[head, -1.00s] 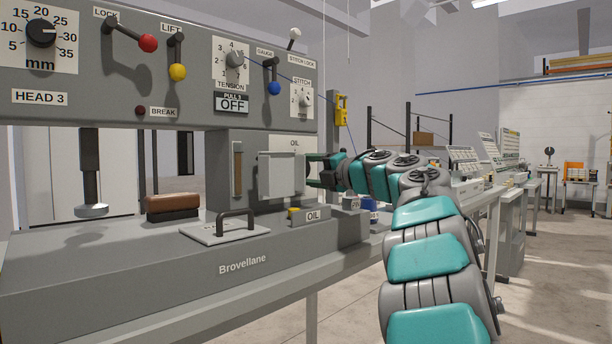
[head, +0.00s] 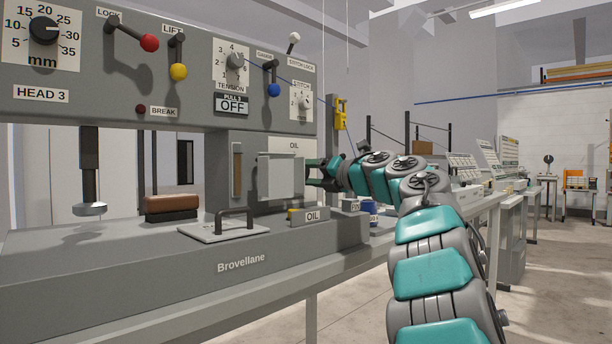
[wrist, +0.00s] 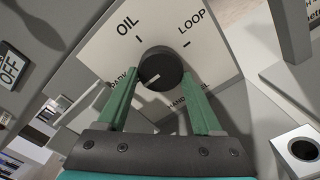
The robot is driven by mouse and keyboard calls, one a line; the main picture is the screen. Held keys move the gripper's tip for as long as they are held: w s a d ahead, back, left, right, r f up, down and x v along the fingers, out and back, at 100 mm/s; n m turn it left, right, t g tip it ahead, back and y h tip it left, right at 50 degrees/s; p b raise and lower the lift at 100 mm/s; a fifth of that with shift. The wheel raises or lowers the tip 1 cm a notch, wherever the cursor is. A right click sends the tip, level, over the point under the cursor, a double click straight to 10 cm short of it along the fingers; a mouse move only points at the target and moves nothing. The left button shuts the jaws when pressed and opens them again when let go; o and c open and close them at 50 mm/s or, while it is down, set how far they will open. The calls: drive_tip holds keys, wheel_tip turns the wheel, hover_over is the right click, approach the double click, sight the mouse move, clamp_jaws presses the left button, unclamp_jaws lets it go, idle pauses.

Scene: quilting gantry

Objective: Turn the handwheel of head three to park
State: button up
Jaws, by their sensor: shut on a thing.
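The handwheel (wrist: 165,67) is a round black knob with a white pointer mark, on a pale dial plate (wrist: 205,55) in the wrist view. The plate reads OIL, LOOP, a partly covered PARK at left and a partly covered HAND label below. The white mark points to the lower left, towards the PARK side. My gripper (wrist: 160,88) is shut on the knob, one green finger on each side. In the head view my gripper (head: 322,172) reaches the right end of the machine marked HEAD 3 (head: 41,94); the handwheel is hidden there.
A grey box (head: 280,177) stands out from the machine beside my gripper. Levers with red, yellow and blue knobs (head: 274,90) are above left. An OIL block (head: 312,216) and a blue container (head: 369,214) are below. Open floor (head: 350,300) lies in front.

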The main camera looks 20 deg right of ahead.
drive_tip(key=o, duration=1.1)
drive_tip(key=v, duration=0.7)
drive_tip(key=shift+b, duration=0.4)
drive_tip(key=shift+s+d, duration=0.1)
drive_tip(key=shift+s, duration=0.25)
drive_tip(key=shift+r, duration=0.1)
